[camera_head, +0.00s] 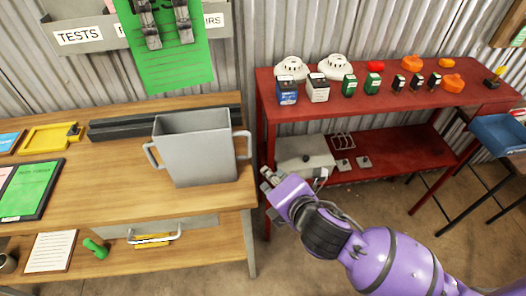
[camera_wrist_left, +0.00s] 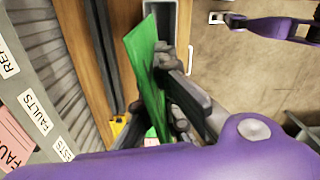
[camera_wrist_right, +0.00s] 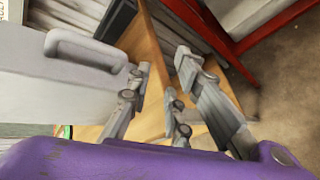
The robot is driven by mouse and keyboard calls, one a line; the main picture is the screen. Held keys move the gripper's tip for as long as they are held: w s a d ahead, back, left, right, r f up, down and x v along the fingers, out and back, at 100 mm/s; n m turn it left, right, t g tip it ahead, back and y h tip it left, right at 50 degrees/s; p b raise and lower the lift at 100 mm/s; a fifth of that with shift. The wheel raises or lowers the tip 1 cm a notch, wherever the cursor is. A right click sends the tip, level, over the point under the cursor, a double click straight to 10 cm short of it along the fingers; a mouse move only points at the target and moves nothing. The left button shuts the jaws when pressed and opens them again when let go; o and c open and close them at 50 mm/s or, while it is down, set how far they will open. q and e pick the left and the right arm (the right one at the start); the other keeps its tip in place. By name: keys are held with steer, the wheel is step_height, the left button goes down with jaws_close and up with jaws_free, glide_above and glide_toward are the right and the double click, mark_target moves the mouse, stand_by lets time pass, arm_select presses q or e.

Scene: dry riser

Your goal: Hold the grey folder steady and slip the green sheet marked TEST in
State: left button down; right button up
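The grey folder (camera_head: 196,158), an open-topped box with a handle on each side, stands upright on the wooden bench in the head view. The green sheet (camera_head: 172,72) hangs above and behind it, its lined face showing and its heading partly covered by the fingers. My left gripper (camera_head: 167,25) is shut on the sheet's upper part; the sheet also shows at the fingers in the left wrist view (camera_wrist_left: 146,72). My right gripper (camera_head: 268,180) is open and empty, right of and below the folder's right handle. That handle (camera_wrist_right: 85,50) is left of the fingers in the right wrist view.
A dark rail (camera_head: 112,127) lies behind the folder. A clipboard with a green page (camera_head: 27,190) and a yellow tray (camera_head: 50,137) are on the bench's left. A labelled wall rack (camera_head: 85,35) is above. A red shelf (camera_head: 330,110) with detectors stands right.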

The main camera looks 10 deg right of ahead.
mark_target(250, 150)
steer(key=shift+s+a+r+n+t, duration=0.7)
steer(key=shift+s+a+r+n, duration=0.55)
steer(key=shift+r+n, duration=3.85)
steer(key=w+f+n, duration=0.1)
steer(key=w+f, duration=0.1)
steer(key=w, duration=0.1)
steer(key=w+a+f, duration=0.1)
steer(key=w+f, duration=0.1)
steer(key=w, duration=0.1)
steer(key=w+a+f+n, duration=0.1)
steer(key=w+f, duration=0.1)
steer(key=w, duration=0.2)
steer(key=shift+a+f+n+h, duration=0.1)
steer(key=shift+f+n+h, duration=0.2)
steer(key=shift+f, duration=0.1)
jaws_close()
